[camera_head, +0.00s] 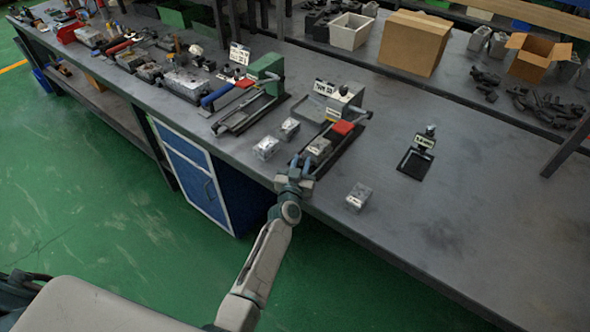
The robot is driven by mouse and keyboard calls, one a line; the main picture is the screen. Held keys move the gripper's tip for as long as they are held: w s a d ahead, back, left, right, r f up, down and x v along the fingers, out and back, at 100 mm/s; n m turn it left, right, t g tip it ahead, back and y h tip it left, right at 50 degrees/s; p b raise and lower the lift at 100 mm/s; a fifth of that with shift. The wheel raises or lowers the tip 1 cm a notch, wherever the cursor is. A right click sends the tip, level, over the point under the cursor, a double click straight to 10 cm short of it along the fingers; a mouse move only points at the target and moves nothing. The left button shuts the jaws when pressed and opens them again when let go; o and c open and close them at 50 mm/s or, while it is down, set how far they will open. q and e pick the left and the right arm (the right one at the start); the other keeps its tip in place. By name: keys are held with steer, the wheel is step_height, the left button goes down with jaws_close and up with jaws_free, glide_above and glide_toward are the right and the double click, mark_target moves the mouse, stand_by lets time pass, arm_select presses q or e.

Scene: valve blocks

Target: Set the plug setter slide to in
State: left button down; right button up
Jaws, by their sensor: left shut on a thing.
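The grey fixture (347,99) with a small sign stands on the bench at centre, and I take it as the plug setter; its sign is too small to read surely. Its slide track (345,147) runs toward the bench's front edge, with a red part (343,127) near the body. A grey valve block (319,148) sits on the track in front of the red part. My left gripper (300,166) is at the near end of the track, shut on the slide's handle, which it mostly hides. My right gripper is not in view.
Loose valve blocks (265,148) stand left of the slide, and another (358,197) stands right. A small stand (417,160) is further right. Bins and cardboard boxes (414,42) line the back.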

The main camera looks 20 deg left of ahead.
arm_select(q)
steer(key=shift+w+d, duration=0.25)
steer(key=shift+w, duration=0.35)
steer(key=shift+s, duration=0.1)
steer(key=c, duration=1.3)
jaws_free()
steer(key=shift+o, duration=0.2)
steer(key=shift+s, duration=0.1)
steer(key=s, duration=1)
steer(key=shift+s+d, duration=0.25)
steer(key=shift+s, duration=0.05)
